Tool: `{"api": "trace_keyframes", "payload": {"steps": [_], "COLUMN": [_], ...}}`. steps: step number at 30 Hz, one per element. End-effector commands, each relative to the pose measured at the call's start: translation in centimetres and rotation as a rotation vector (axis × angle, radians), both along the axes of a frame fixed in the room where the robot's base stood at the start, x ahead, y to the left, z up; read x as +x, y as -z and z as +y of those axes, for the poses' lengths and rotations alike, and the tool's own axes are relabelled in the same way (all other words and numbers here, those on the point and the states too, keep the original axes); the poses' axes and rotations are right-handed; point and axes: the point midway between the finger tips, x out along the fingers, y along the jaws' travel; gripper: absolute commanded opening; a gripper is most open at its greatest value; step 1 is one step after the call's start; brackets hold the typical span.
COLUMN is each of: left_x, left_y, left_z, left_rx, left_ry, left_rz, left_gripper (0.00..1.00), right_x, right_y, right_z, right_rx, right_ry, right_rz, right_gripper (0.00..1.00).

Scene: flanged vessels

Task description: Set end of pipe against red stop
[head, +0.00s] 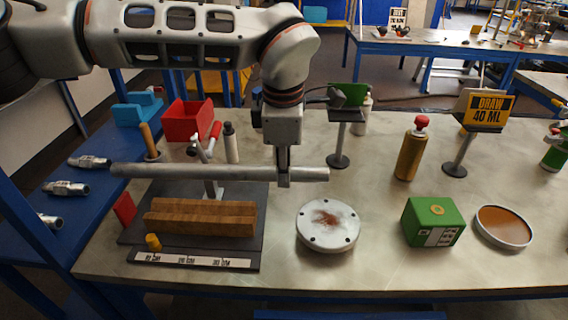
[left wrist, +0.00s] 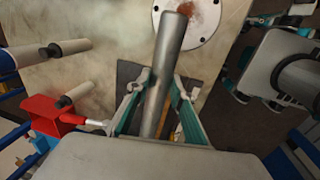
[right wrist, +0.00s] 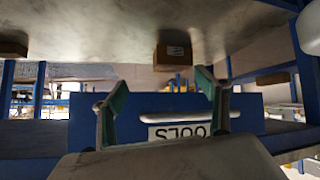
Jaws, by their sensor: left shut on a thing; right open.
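A grey metal pipe (head: 220,173) is held level above a dark base plate (head: 250,222). My left gripper (head: 284,180) is shut on it, right of its middle; the left wrist view shows the pipe (left wrist: 168,65) between the fingers (left wrist: 155,92). The red stop (head: 124,208) stands at the plate's left edge. In the head view the pipe's left end shows above the stop, apart from it. A long brown grooved block (head: 200,217) lies right of the stop, below the pipe, and looks empty. My right gripper (right wrist: 160,105) is open and empty, facing a blue front with a label.
A yellow knob (head: 153,242) and a marked scale strip (head: 190,261) are at the plate's front. Behind the pipe stand a red bin (head: 188,120), a red-handled clamp (head: 205,143) and a bottle (head: 231,143). A round flange (head: 328,223) and green box (head: 434,221) stand to the right.

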Motion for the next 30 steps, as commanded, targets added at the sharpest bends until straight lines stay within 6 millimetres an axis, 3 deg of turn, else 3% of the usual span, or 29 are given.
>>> {"api": "trace_keyframes", "payload": {"steps": [30], "left_x": [0.1], "left_y": [3.1], "left_z": [0.0], "left_rx": [0.0], "left_ry": [0.0], "left_rz": [-0.003], "left_gripper": [0.0], "right_x": [-0.3], "right_y": [0.7], "right_z": [0.0], "right_rx": [0.002], "right_ry": [0.0], "right_rz": [0.008], "right_gripper": [0.74]}}
